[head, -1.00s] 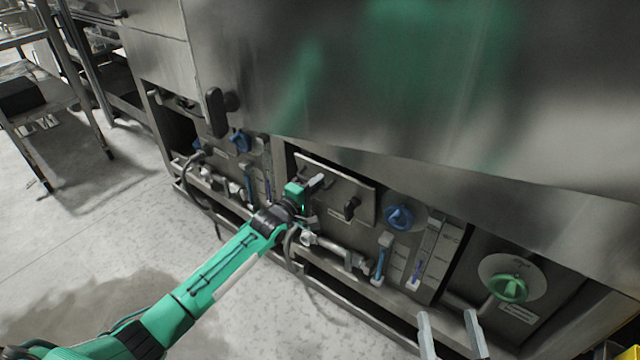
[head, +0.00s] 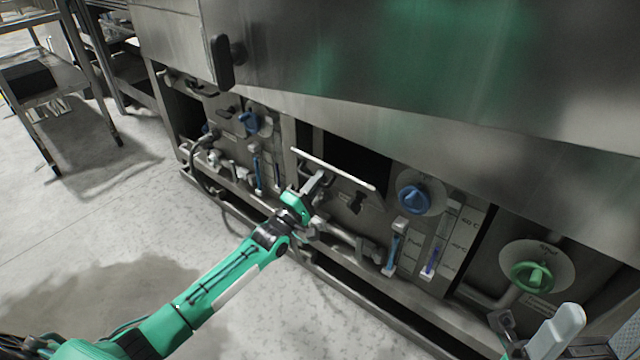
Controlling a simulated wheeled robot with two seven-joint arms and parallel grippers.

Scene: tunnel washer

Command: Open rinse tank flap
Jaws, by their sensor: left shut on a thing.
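The rinse tank flap (head: 336,178) is a grey metal panel in the lower front of the steel washer. It is tilted outward at its top edge, with a dark opening (head: 352,153) behind it. My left gripper (head: 314,186) is at the flap's left part, shut on what looks like the flap's handle; the fingers hide most of the hold. My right gripper (head: 540,338) shows partly at the bottom right, away from the flap, with two pale fingers apart and nothing between them.
Right of the flap are a blue knob (head: 414,198), slim gauges with blue columns (head: 432,255) and a green knob (head: 531,276). Pipes (head: 345,238) run below the flap. A steel cart (head: 45,85) stands at the left. The floor in front is clear.

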